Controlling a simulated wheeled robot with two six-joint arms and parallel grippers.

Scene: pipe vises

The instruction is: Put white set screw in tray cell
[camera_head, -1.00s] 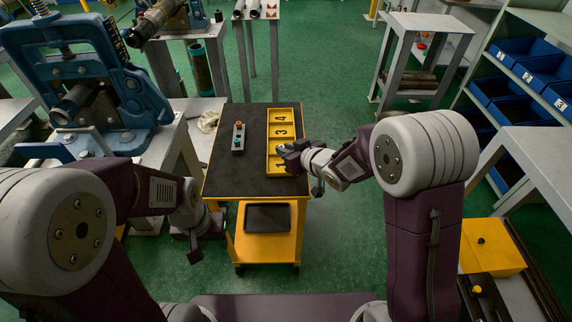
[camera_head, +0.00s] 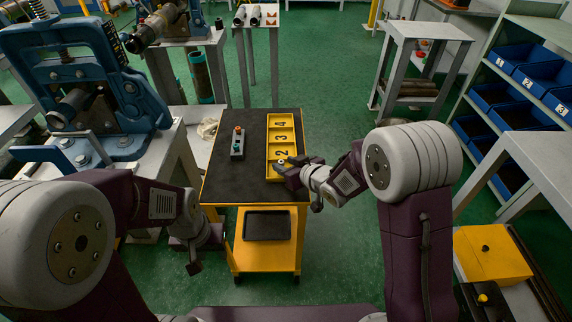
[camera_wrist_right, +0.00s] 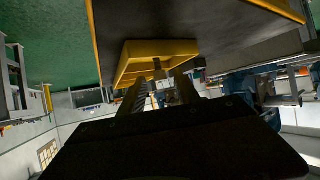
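The yellow tray (camera_head: 267,146) lies on the dark cart top, with numbers in its row of cells; 2, 3 and 4 are readable. My right gripper (camera_head: 284,165) is at the tray's near end and covers part of the nearest cell. In the right wrist view, its two fingers (camera_wrist_right: 160,80) stand apart, pointing at the yellow tray (camera_wrist_right: 150,47). A small greyish piece shows near the fingertips; I cannot tell whether it is the white set screw, which I cannot make out elsewhere. My left gripper (camera_head: 194,266) hangs low, left of the cart, away from the tray.
A grey control box (camera_head: 237,145) with a red button stands on the cart (camera_head: 225,178), left of the tray. A blue vise (camera_head: 80,75) is on the bench at left. A yellow box (camera_head: 490,255) is at lower right. The left part of the cart top is clear.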

